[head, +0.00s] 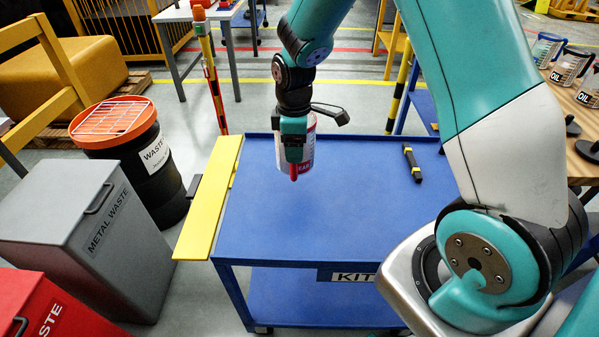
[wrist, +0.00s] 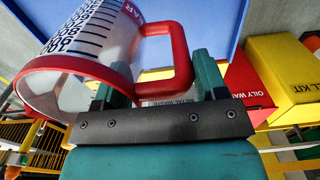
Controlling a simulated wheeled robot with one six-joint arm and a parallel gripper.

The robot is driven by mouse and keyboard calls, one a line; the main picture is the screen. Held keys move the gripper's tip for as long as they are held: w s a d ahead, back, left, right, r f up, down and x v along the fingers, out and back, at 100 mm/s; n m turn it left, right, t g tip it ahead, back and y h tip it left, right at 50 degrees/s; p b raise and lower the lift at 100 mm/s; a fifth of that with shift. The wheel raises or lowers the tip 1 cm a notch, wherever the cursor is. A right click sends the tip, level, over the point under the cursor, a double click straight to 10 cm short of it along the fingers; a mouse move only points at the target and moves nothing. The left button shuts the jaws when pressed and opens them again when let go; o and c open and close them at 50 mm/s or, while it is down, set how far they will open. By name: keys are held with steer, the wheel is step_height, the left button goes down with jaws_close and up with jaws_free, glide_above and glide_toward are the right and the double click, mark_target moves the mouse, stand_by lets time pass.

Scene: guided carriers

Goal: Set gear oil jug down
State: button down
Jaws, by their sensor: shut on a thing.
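The gear oil jug (head: 308,150) is clear with a red band, a red handle and part of a red label. It also fills the left of the wrist view (wrist: 75,55), with dark scale marks and an open red rim. My gripper (head: 293,150) is shut on the red handle; in the wrist view the handle (wrist: 180,60) lies between its two fingers (wrist: 160,85). The jug appears over the far part of the blue kit cart (head: 270,225). Whether its base touches the cart top cannot be told, as the gripper hides part of it.
A black and yellow tool (head: 411,163) lies on the cart's right side. A yellow bar (head: 209,200) runs along its left edge. Waste bins (head: 75,235) stand at the left. Other oil jugs (head: 570,68) stand on the wooden table at right. The cart's middle and front are clear.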

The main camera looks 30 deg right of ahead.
mark_target(296, 175)
step_height(296, 175, down, 10)
steer(key=shift+r+p, duration=0.25)
steer(key=shift+p, duration=0.25)
steer(key=shift+f, duration=0.15)
steer(key=shift+c, duration=0.8)
jaws_free()
steer(key=shift+s, duration=0.1)
